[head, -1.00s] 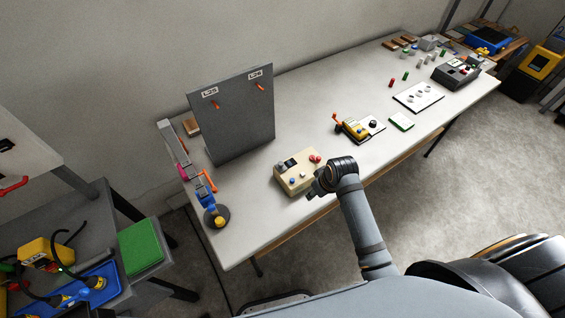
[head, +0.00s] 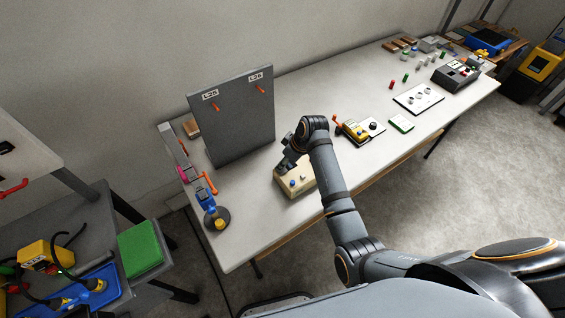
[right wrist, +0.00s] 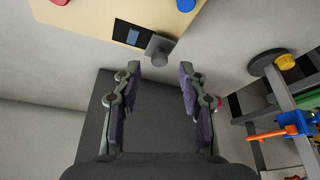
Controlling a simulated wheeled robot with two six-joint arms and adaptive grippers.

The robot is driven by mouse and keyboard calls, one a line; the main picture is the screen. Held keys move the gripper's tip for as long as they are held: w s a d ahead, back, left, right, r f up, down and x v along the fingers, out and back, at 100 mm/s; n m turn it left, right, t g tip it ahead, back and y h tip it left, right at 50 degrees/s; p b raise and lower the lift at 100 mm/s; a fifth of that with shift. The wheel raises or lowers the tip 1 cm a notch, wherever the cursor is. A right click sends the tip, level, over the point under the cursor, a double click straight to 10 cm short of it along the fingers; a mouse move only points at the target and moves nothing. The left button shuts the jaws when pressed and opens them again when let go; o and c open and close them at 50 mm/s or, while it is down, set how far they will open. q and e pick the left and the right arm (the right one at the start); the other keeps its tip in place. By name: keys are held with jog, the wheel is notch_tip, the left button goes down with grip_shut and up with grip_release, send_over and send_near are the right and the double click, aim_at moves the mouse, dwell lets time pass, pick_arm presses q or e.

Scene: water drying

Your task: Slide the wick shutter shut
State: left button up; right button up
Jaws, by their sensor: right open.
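A beige box (head: 297,190) stands near the front of the table, with its far top part hidden by my right gripper in the head view. In the right wrist view the beige box (right wrist: 90,15) shows a dark window (right wrist: 130,33) with a grey square knob (right wrist: 160,48) beside it; I take these for the wick shutter and its handle. My right gripper (right wrist: 160,70) is open and empty, its fingertips just short of the knob and on either side of it. In the head view the right gripper (head: 286,164) is over the box's far left side. My left gripper is out of view.
A grey upright board (head: 232,115) with two orange hooks stands behind the box. A stand with a blue part and orange handle (head: 210,184) is to the left. A yellow device (head: 354,130) sits to the right. Bare table lies left of the box.

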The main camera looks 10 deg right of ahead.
jog(key=shift+x, duration=1.4)
grip_shut()
jog(key=shift+d, duration=0.1)
